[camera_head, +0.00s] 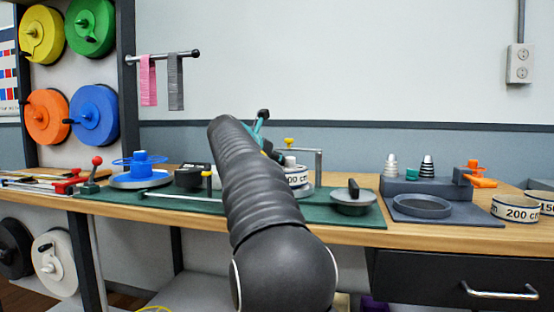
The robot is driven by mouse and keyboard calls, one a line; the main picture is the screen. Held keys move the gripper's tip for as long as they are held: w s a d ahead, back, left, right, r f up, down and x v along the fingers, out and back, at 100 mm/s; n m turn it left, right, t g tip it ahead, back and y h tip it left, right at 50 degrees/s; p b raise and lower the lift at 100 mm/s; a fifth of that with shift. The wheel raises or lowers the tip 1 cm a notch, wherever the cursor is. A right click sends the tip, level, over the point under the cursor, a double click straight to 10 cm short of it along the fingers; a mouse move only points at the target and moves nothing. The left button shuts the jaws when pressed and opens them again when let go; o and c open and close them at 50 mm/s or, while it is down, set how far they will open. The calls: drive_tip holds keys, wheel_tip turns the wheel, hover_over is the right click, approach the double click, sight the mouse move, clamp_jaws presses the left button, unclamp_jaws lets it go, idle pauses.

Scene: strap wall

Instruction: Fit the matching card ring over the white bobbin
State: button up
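A white card ring (297,178) with dark print ending in "00 cm" shows just right of my arm, above the green mat; its first digit is hidden. A small white top (290,161) shows above that ring and may belong to the white bobbin; my arm hides most of it, so I cannot tell whether the ring is around it. A card ring marked 200 cm (515,209) lies at the right of the bench, with another marked 150 (544,200) beside it. My gripper (262,125) shows only as teal and black parts behind my arm; its fingertips are unclear.
A grey metal post (318,166) stands close right of the half-hidden ring. A blue reel (141,172) stands left.

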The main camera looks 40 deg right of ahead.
drive_tip(key=shift+d+f, duration=0.2)
drive_tip(key=shift+f, duration=0.5)
drive_tip(key=v, duration=1.2)
drive_tip(key=shift+r, duration=0.4)
drive_tip(key=shift+s+a, duration=0.1)
drive_tip(key=s+a+f+m+y+p, duration=0.2)
drive_tip(key=s+a+f+m+y, duration=0.4)
drive_tip(key=s+a+f+m, duration=0.5)
drive_tip(key=s+a+f+m+y+p, duration=0.1)
drive_tip(key=s+a+f+m+y, duration=0.5)
drive_tip(key=s+a+f+m, duration=0.5)
drive_tip(key=s+a+f, duration=0.2)
drive_tip(key=s+f, duration=0.5)
drive_tip(key=f, duration=0.3)
drive_tip(key=shift+s+a+t+p, duration=0.2)
drive_tip(key=shift+s+t+p, duration=0.1)
drive_tip(key=shift+s+p, duration=0.1)
